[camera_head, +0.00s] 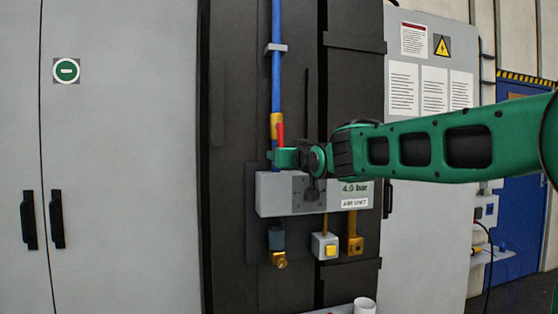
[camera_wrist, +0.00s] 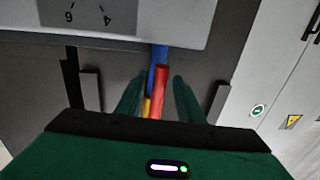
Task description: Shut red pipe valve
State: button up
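The red valve handle (camera_head: 281,133) stands roughly upright, alongside the blue pipe (camera_head: 277,70), at a yellow-orange valve body (camera_head: 274,122). My gripper (camera_head: 275,157) is just below the handle in the head view, in front of the pipe's lower end. In the wrist view the red handle (camera_wrist: 159,88) shows between the two green fingers of my open gripper (camera_wrist: 158,95), with a gap on each side. The blue pipe (camera_wrist: 151,78) and a bit of the yellow body (camera_wrist: 146,106) show beside the handle. Whether a finger touches the handle cannot be told.
The grey air unit box (camera_head: 275,196) is directly below and behind my gripper. Grey cabinet doors (camera_head: 120,170) stand at left. A white cup (camera_head: 364,306) is at the bottom.

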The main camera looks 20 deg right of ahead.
jog(key=shift+w, duration=0.3)
jog(key=shift+c, duration=0.7)
